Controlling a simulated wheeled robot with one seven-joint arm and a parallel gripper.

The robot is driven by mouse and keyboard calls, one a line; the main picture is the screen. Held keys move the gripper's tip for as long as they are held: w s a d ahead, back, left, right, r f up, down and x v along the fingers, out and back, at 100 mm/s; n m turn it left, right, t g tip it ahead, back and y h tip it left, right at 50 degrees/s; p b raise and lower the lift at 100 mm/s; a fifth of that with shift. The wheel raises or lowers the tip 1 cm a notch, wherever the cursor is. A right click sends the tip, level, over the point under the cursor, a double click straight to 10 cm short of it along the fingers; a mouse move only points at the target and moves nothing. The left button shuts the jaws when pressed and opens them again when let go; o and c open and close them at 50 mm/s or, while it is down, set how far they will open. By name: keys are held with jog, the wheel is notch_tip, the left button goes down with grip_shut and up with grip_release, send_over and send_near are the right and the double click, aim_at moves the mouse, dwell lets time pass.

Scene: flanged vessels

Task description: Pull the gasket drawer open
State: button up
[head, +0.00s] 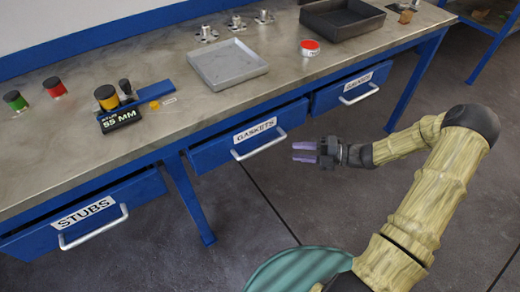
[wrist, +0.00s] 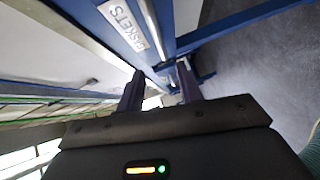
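The gasket drawer (head: 215,152) is a blue drawer under the bench, with a white GASKETS label (head: 255,130) and a pale bar handle (head: 262,146). Its front stands a little out from the bench frame, much like the drawers beside it. My gripper (head: 294,152) is just right of the handle in the head view, fingers pointing left, open and empty. In the wrist view the two dark fingers (wrist: 161,70) are spread, and the label (wrist: 124,24) and handle (wrist: 152,26) lie beyond them. I see no contact with the handle.
The STUBS drawer (head: 140,188) is at left and the third labelled drawer (head: 330,98) at right. A bench leg (head: 190,200) stands between STUBS and GASKETS. A grey tray (head: 228,82) and black tray (head: 342,27) sit on the bench. The floor before the drawer is clear.

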aim_at(260, 148)
jog(key=b+x, duration=0.2)
jog(key=x, duration=1.1)
jog(key=shift+w+a, duration=0.1)
jog(key=shift+a, duration=0.15)
grip_shut()
